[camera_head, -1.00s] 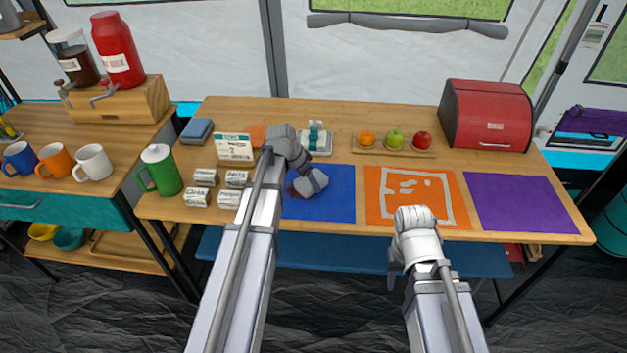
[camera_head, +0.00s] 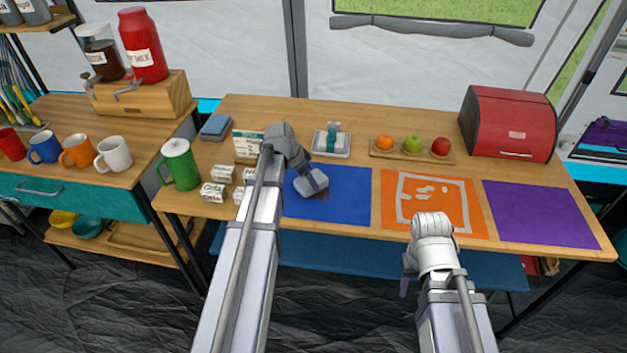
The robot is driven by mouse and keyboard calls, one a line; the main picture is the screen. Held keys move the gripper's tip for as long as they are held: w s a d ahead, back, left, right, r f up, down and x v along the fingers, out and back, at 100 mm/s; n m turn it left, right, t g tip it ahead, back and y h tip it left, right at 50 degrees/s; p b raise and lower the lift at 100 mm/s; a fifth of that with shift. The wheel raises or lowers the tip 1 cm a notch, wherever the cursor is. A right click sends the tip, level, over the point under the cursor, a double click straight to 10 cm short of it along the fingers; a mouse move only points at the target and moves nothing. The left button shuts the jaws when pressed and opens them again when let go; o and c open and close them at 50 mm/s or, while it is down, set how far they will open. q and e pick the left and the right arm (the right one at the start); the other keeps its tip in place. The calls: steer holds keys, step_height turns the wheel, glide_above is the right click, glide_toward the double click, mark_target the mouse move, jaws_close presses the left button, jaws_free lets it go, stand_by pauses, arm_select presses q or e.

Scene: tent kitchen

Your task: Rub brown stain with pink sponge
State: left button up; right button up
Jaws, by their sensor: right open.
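A dark brownish patch (camera_head: 322,195), which looks like the brown stain, shows in part on the blue mat (camera_head: 353,208). My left gripper (camera_head: 318,184) is low over the left half of this mat, right at the patch. Its fingers are mostly hidden behind its own wrist, so I cannot tell whether they are open or shut. I cannot make out a pink sponge; one could be hidden under the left gripper. My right gripper (camera_head: 404,284) is open and empty, in front of the table's front edge below the orange mat (camera_head: 390,204).
Several white labelled blocks (camera_head: 213,192) and a green jug (camera_head: 180,165) stand left of my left arm. A blue sponge-like block (camera_head: 216,127), a fruit board (camera_head: 400,155) and a red bread box (camera_head: 508,124) line the back. The purple mat (camera_head: 538,213) is clear.

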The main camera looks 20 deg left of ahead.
mark_target(321, 181)
arm_select(q)
steer(key=shift+s+a, duration=0.25)
steer(key=shift+a, duration=0.8)
steer(key=shift+s+a, duration=0.25)
steer(key=shift+a, duration=0.8)
steer(key=shift+f, duration=0.15)
steer(key=shift+d, duration=0.15)
steer(key=shift+d, duration=0.1)
steer(key=shift+w+d, duration=0.1)
steer(key=shift+d, duration=0.45)
steer(key=shift+w+d, duration=0.2)
steer(key=shift+d, duration=0.45)
steer(key=shift+w+d, duration=0.2)
steer(key=shift+d, duration=0.45)
steer(key=shift+d, duration=0.1)
steer(key=shift+w+d, duration=0.25)
steer(key=shift+d, duration=0.6)
steer(key=shift+w+d, duration=0.25)
steer(key=shift+d, duration=0.55)
steer(key=shift+d, duration=0.1)
